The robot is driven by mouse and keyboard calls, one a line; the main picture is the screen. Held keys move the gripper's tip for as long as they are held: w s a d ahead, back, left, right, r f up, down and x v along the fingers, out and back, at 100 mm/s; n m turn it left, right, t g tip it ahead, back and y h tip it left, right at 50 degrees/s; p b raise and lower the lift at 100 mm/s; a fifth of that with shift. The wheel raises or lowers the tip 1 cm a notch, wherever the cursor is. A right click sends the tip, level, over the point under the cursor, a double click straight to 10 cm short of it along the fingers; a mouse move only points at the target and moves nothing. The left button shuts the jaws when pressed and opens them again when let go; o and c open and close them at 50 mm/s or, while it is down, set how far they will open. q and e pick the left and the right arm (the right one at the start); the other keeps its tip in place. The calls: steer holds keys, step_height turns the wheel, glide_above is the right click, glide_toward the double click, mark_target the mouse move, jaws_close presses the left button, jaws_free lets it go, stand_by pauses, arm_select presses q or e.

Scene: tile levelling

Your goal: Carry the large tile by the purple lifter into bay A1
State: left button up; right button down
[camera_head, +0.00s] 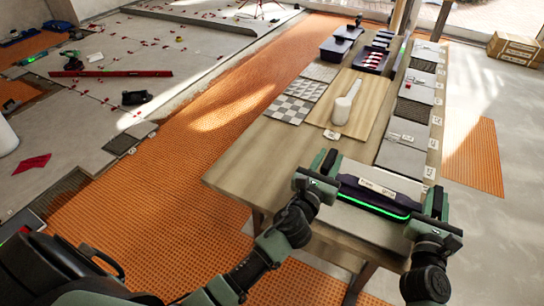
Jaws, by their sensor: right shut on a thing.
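The lifter (378,194) is a dark purple bar with a white label and a lit green strip along its near edge. It lies across the large pale tile (366,172) at the table's near end; I cannot tell whether the tile rests on the table or hangs just above it. My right gripper (434,208) is shut on the lifter's right end. My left gripper (318,175) is at the lifter's left end; its jaws are too hidden to judge. A row of labelled bays (402,157) runs along the table's right side; I cannot read which is A1.
The wooden table (240,172) carries a board with a white mallet (346,103), checkered tile samples (289,108) and dark bins (336,48). Orange matting (165,190) covers the floor at left. Cardboard boxes (515,48) stand at the far right.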

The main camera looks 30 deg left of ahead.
arm_select(q)
steer(key=shift+o, duration=0.4)
steer(key=shift+f, duration=0.15)
arm_select(e)
steer(key=shift+r, duration=0.15)
arm_select(q)
steer(key=shift+s, duration=0.25)
arm_select(e)
steer(key=shift+f+b, duration=0.3)
steer(key=shift+b, duration=0.05)
steer(key=shift+s+f, duration=0.1)
steer(key=shift+f, duration=0.05)
arm_select(q)
steer(key=s, duration=1.1)
steer(key=shift+s, duration=0.3)
arm_select(e)
steer(key=shift+f, duration=0.1)
